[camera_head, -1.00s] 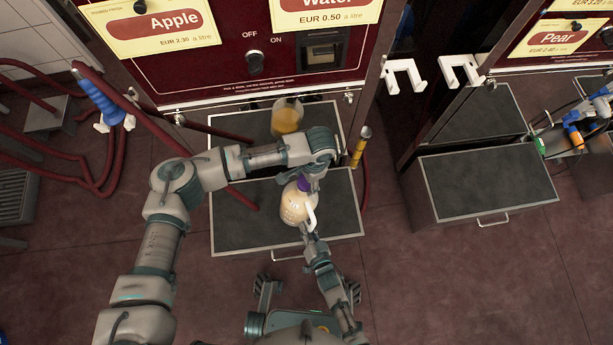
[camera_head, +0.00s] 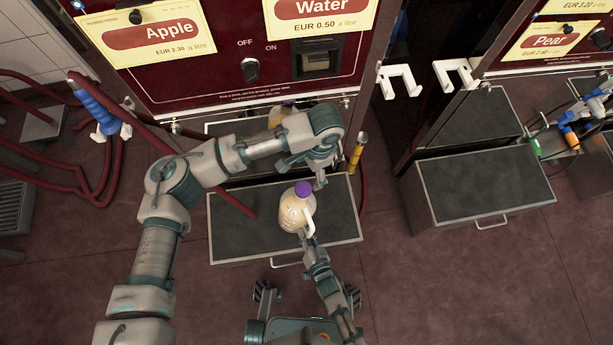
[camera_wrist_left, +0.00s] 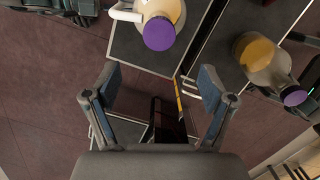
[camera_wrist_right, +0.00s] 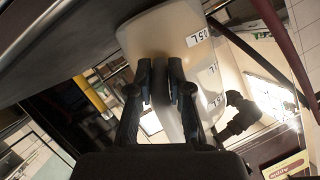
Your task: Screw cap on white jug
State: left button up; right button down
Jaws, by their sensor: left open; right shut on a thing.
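The white jug (camera_head: 293,215), pale with cream-coloured contents, stands over the dark shelf in the head view. A purple cap (camera_head: 303,188) sits on its mouth; how tight it is cannot be told. In the left wrist view the purple cap (camera_wrist_left: 159,34) faces me on the jug (camera_wrist_left: 172,8). My left gripper (camera_wrist_left: 160,90) is open and empty, apart from the cap; in the head view it is just above it. My right gripper (camera_wrist_right: 160,75) is shut on the jug's handle (camera_head: 309,220). In the right wrist view the jug (camera_wrist_right: 170,35) shows volume marks.
The dark shelf (camera_head: 235,240) has free room around the jug. Behind it a similar capped jug (camera_wrist_left: 255,52) shows, possibly a reflection. White hooks (camera_head: 400,80) jut from the machine.

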pick_arm(q)
jog(key=shift+d+r, duration=0.15)
jog(key=shift+r, duration=0.7)
pick_arm(e)
jog(key=c, duration=1)
grip_release()
jog(key=v, duration=1.2)
